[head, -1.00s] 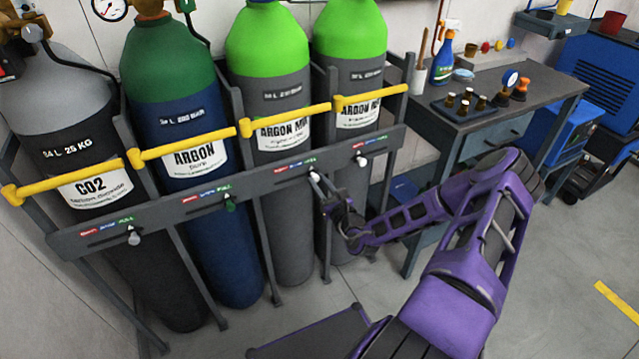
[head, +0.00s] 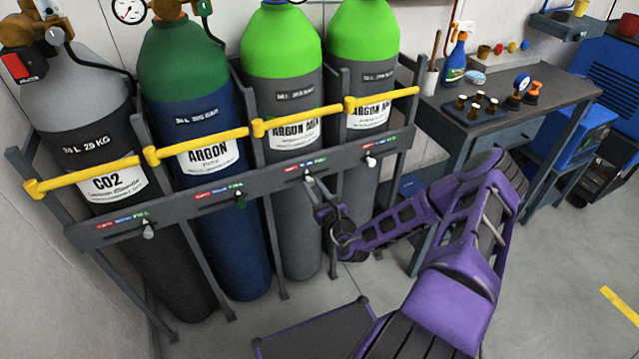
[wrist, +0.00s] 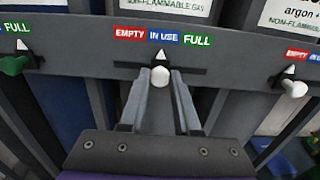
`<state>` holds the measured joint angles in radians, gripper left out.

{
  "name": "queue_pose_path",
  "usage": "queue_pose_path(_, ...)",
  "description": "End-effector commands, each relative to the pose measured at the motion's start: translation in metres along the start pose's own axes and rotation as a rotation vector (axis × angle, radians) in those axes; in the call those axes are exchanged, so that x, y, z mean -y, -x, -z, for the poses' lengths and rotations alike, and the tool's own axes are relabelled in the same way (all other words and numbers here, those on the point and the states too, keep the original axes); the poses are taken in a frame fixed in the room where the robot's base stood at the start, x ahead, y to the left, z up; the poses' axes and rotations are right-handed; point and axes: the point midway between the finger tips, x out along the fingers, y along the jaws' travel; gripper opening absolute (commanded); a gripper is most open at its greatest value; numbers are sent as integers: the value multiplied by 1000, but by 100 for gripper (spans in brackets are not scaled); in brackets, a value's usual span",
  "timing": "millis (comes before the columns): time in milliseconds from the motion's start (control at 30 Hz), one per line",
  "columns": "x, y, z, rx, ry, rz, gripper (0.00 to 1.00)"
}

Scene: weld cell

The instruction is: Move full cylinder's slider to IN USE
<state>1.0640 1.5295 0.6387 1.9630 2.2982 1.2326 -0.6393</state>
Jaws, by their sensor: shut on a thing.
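The third cylinder (head: 295,220), grey with a bright green shoulder and an argon mix label, stands in the rack. Its slider has a white knob (wrist: 159,77) and a white pointer on the rack's front bar. In the wrist view the pointer sits under the blue IN USE mark (wrist: 163,37), between red EMPTY and green FULL. My gripper (wrist: 160,100) has its two grey fingers on either side of the knob, shut on it. In the head view my gripper (head: 317,192) reaches the bar from the front right, and its fingertips are small there.
The green knob (wrist: 13,65) to the left stands under FULL. The fourth cylinder's white knob (wrist: 293,88) stands near EMPTY. Yellow bars (head: 290,118) cross the cylinders. A workbench (head: 540,88) stands to the right, with open floor in front.

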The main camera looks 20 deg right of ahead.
Motion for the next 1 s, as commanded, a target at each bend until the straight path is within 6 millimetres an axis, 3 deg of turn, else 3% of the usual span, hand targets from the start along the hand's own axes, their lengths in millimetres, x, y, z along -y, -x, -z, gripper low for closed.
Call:
queue_pose_path(100,0,0,0,0,0,-1,0)
queue_pose_path(133,0,0,0,0,0,-1,36)
queue_pose_path(267,0,0,0,0,0,0,60)
queue_pose_path(667,1,6,0,-1,0,2,60)
queue_pose_path(767,2,20,0,-2,0,2,60)
queue_pose_path(1000,2,76,0,-3,-1,3,60)
